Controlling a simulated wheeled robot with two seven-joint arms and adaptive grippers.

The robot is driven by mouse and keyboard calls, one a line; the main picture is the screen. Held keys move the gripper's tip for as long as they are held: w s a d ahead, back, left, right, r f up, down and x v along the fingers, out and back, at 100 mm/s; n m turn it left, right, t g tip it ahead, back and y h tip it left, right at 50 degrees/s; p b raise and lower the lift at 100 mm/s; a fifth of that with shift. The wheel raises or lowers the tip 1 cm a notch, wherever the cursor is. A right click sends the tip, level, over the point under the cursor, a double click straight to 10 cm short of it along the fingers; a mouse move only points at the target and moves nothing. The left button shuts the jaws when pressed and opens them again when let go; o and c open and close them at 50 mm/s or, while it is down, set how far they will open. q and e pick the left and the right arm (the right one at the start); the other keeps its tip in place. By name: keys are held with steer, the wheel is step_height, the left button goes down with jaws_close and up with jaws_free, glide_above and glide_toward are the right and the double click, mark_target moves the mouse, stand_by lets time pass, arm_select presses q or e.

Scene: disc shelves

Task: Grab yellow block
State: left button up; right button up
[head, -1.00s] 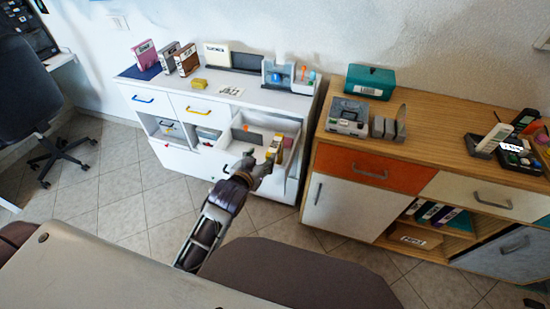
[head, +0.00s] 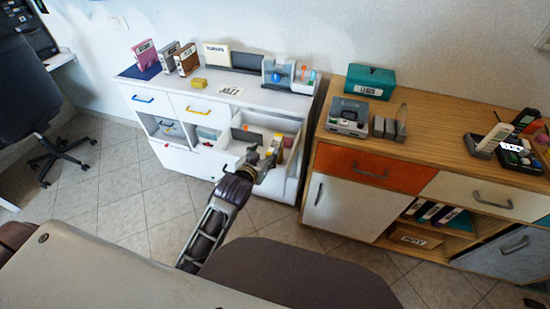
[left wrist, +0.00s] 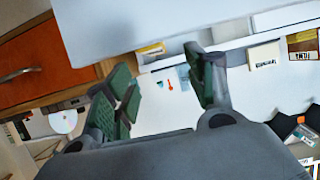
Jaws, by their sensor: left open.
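My left gripper (head: 270,155) is over the pulled-out top right drawer (head: 237,149) of that cabinet, to the right of and lower than the block. In the left wrist view the two dark green fingers of my left gripper (left wrist: 160,82) are spread apart with nothing visible between them. A thing with a yellow edge (left wrist: 152,49) shows beyond the fingers; I cannot tell what it is. My right gripper is not in view.
The open drawer holds a dark flat piece (head: 246,136) and small boxes (head: 288,142). Binders (head: 186,60), a white card and clear containers (head: 290,76) stand on the white cabinet. A wooden cabinet (head: 440,115) with an orange drawer stands to the right.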

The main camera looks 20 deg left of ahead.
mark_target(274, 143)
arm_select(q)
steer(key=shift+x, duration=2.65)
steer(key=shift+w+f, duration=0.2)
steer(key=shift+w, duration=0.15)
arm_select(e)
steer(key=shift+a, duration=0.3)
arm_select(q)
steer(key=shift+d, duration=0.1)
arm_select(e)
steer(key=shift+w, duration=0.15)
